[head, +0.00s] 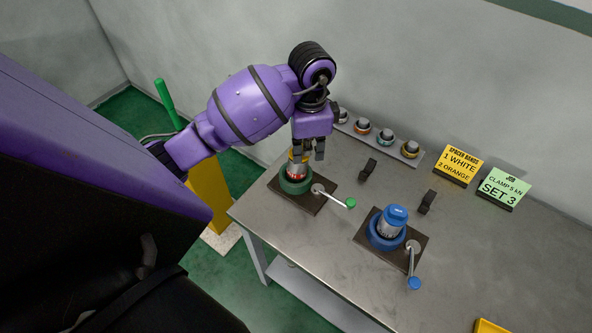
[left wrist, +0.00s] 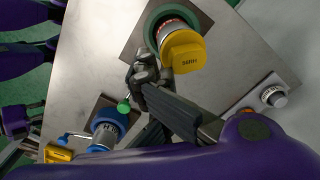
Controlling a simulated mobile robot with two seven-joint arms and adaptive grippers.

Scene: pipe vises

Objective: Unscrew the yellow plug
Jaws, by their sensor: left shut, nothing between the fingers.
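The yellow plug (left wrist: 182,52) caps an upright pipe piece with white and orange-red bands (left wrist: 172,24), held in the green vise (left wrist: 152,28). In the head view the plug (head: 296,157) is partly hidden by my left gripper. My left gripper (head: 308,153) points down at the plug from above. In the left wrist view its fingers (left wrist: 143,78) are closed and empty, just beside the plug's edge; I cannot tell if they touch it. The green vise (head: 283,184) has a crank with a green knob (head: 350,203).
A blue vise (head: 376,238) holds a blue-capped pipe piece (head: 396,214). A rack (head: 402,153) with several round fittings lies along the back. Two small black blocks (head: 368,170) and two signs (head: 460,164) stand nearby. A yellow object (head: 490,327) sits at the front. The right tabletop is clear.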

